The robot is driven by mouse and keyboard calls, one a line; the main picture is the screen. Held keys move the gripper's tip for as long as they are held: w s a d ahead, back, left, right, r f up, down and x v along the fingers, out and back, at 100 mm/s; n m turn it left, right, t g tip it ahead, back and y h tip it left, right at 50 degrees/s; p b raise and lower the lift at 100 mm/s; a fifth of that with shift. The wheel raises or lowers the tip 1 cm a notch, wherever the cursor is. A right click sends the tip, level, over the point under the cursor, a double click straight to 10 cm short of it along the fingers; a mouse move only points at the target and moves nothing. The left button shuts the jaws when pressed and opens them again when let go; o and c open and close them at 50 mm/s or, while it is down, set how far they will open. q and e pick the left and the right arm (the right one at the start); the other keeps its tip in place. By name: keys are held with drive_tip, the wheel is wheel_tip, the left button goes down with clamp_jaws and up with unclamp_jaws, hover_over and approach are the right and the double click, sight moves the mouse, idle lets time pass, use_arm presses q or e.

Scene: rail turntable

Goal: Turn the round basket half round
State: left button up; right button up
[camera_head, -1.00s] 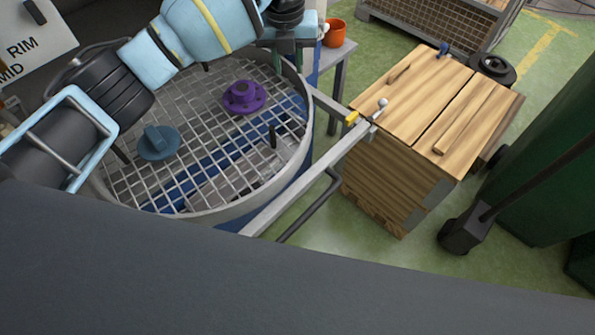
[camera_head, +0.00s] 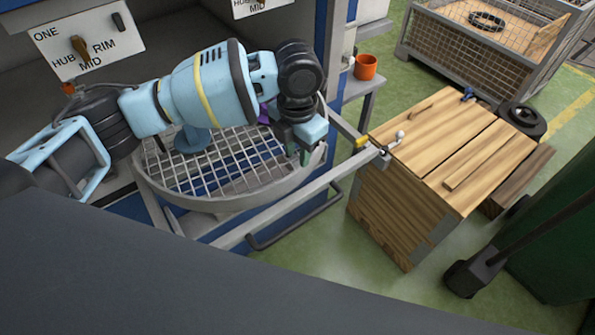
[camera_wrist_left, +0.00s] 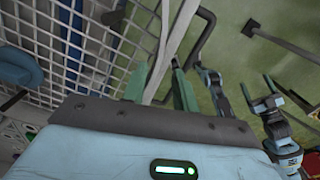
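The round basket (camera_head: 222,203) is a wide grey wire-mesh disc with a raised metal rim, in the left half of the head view. A blue knobbed piece (camera_head: 192,140) sits on its mesh; a purple piece (camera_head: 263,114) is mostly hidden behind my left arm. My left gripper (camera_head: 304,155) points down at the basket's right rim. In the left wrist view its two green fingers (camera_wrist_left: 160,88) are apart, with a pale rim-like band running between them; contact is unclear.
A metal rail (camera_head: 285,203) with a yellow-tipped catch runs from the basket's front to a wooden crate (camera_head: 440,150) at right. An orange pot (camera_head: 366,67) stands on a side table behind. A sign board (camera_head: 88,42) hangs at upper left. Green floor lies beyond.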

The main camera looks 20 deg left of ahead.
sight(298, 170)
use_arm(q)
wheel_tip(298, 170, down, 7)
drive_tip(key=shift+f, duration=0.2)
idle(0.4)
clamp_jaws()
